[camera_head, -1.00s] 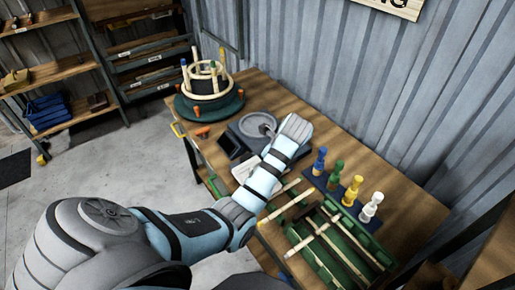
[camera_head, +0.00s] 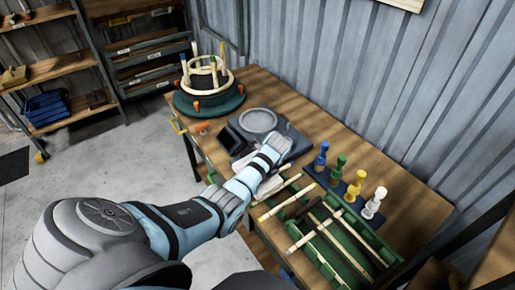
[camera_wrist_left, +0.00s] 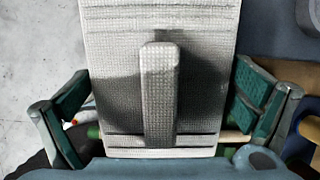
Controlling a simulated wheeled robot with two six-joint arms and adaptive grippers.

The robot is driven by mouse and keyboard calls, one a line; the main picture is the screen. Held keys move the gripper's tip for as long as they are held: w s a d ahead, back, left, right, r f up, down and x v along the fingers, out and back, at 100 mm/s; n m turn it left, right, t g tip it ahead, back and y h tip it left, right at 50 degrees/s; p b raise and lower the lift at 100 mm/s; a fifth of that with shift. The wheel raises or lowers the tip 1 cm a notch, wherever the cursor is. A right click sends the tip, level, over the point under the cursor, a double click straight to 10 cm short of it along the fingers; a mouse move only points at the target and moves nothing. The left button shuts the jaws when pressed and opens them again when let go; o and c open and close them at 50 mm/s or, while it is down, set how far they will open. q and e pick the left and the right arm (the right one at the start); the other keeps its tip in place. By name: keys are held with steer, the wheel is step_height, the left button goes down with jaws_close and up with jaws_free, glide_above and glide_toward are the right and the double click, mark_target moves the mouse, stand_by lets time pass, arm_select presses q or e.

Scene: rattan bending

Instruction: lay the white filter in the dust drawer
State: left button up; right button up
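The white filter (camera_wrist_left: 110,50) is a textured pale panel with a raised bar along its middle, filling the centre of the left wrist view. In the head view only a pale edge (camera_head: 241,164) shows beside my arm; the rest is hidden. My left gripper (camera_wrist_left: 160,88) is open over the filter. Its green-padded fingers stand on either side of the panel, apart from the raised bar. In the head view the gripper (camera_head: 274,150) is at the front of the grey machine (camera_head: 283,128). A dark open box (camera_head: 236,141), seemingly the dust drawer, is to its left. My right gripper is not in view.
A green tray with pale rattan sticks (camera_head: 325,245) lies at the front right. Several coloured pegs stand on a blue base (camera_head: 345,190). A round green form with a rattan ring (camera_head: 210,100) is at the back left. Bare tabletop (camera_head: 310,120) lies behind the machine.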

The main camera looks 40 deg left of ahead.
arm_select(q)
steer(key=c, duration=0.9)
steer(key=shift+r, duration=0.1)
